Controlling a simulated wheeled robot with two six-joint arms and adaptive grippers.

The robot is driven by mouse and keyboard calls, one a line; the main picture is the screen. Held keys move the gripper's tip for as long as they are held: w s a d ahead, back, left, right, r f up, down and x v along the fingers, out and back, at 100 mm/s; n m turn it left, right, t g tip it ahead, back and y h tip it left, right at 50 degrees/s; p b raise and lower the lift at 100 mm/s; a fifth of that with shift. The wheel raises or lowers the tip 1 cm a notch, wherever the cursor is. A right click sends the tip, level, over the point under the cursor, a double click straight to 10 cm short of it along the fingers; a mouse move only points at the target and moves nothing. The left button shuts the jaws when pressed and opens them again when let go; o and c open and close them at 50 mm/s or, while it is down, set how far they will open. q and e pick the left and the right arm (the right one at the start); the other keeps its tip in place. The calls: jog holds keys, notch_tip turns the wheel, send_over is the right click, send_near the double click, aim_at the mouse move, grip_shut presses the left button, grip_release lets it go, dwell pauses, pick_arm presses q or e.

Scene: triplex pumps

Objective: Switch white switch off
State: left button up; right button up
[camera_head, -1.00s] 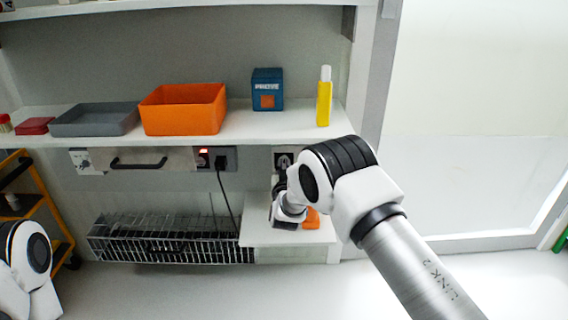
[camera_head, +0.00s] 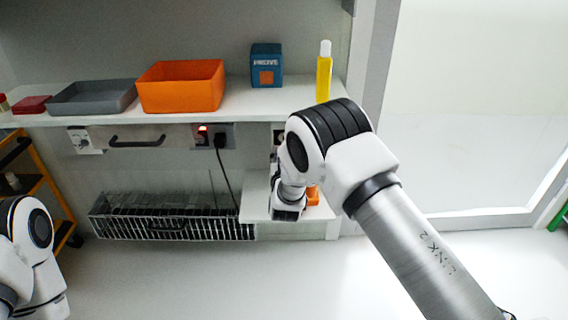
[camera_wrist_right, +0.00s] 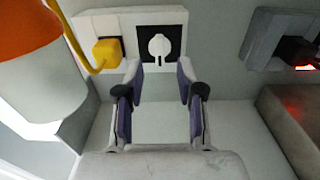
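The white switch (camera_wrist_right: 159,46) is a rounded knob with a short stem on a black square plate in a white wall panel, in the right wrist view. My right gripper (camera_wrist_right: 160,76) is open in front of it, its fingertips on either side just below the knob. The space between the fingers looks empty, and I cannot tell whether they touch the panel. In the head view my right arm's wrist hides most of this panel and the gripper itself. Only my left arm shows at the left edge; its gripper is out of view.
A yellow plug with cable (camera_wrist_right: 107,51) sits left of the switch. A grey socket box (camera_wrist_right: 275,40) with a red light is to the right. The shelf above holds an orange bin (camera_head: 181,87), a grey tray (camera_head: 91,97), a blue box (camera_head: 266,65) and a yellow bottle (camera_head: 323,72).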

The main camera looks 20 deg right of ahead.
jog(key=v, duration=0.7)
jog(key=shift+s, duration=0.2)
jog(key=s+d+f+n+g+y, duration=0.15)
jog(key=s+f+g, duration=0.25)
jog(key=s+f, duration=0.4)
jog(key=s+d+f+g+y, duration=0.1)
jog(key=s+d+f+g, duration=0.2)
jog(key=s+f, duration=0.55)
jog(key=s+f+g+y, duration=0.1)
jog(key=s+f+g, duration=0.25)
jog(key=s, duration=0.55)
jog(key=s+f+g+y, duration=0.1)
jog(key=s+f+g, duration=0.25)
jog(key=s, duration=0.55)
jog(key=s+f+g+y, duration=0.1)
jog(key=s+f+g, duration=0.25)
jog(key=s, duration=0.55)
notch_tip(320, 180, up, 36)
jog(key=n+p, duration=0.1)
jog(key=p, duration=3.5)
jog(key=shift+s+d+r, duration=0.2)
jog(key=shift+r, duration=0.05)
